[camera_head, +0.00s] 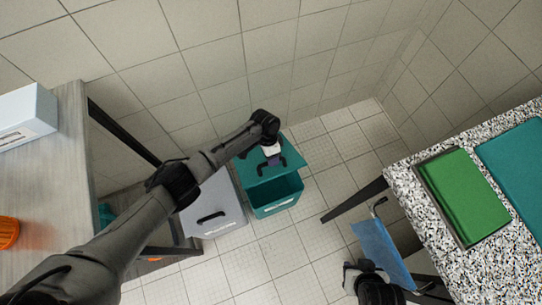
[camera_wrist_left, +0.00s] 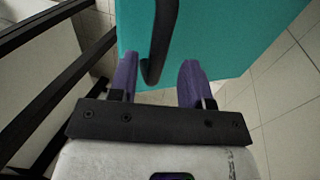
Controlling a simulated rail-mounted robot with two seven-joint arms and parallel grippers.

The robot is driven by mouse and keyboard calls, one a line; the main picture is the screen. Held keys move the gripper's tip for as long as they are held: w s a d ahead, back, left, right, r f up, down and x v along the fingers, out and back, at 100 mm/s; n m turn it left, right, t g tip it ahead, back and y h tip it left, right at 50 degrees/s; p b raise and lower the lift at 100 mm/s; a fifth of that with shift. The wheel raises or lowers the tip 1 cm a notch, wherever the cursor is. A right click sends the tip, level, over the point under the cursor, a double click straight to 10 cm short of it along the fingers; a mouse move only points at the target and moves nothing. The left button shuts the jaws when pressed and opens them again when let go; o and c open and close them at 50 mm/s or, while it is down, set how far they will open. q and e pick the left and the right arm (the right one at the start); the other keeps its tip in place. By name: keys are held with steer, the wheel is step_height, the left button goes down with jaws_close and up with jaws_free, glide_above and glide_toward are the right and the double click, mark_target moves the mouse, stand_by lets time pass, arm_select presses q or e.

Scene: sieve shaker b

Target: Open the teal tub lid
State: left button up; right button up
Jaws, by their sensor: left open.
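The teal tub (camera_head: 276,209) stands on the tiled floor in the middle of the head view. Its teal lid (camera_head: 262,176) is tilted up at the back, and the dark inside of the tub shows in front of it. My left gripper (camera_head: 272,161) is over the lid. In the left wrist view my left gripper (camera_wrist_left: 157,75) is open, with purple fingers on either side of the lower end of the lid's black handle (camera_wrist_left: 161,40), and not closed on it. My right gripper (camera_head: 350,276) shows in part at the bottom; its fingers are unclear.
A grey tub (camera_head: 215,200) with a black handle stands close left of the teal one. A speckled counter (camera_head: 440,225) with a green tray is at right. A blue panel (camera_head: 383,252) is near my right arm. A grey table (camera_head: 50,170) is at left. Floor in front is clear.

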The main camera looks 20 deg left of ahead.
arm_select(q)
steer(key=p+v, duration=0.4)
steer(key=v, duration=0.8)
steer(key=shift+a+r, duration=0.15)
steer(key=shift+r, duration=0.1)
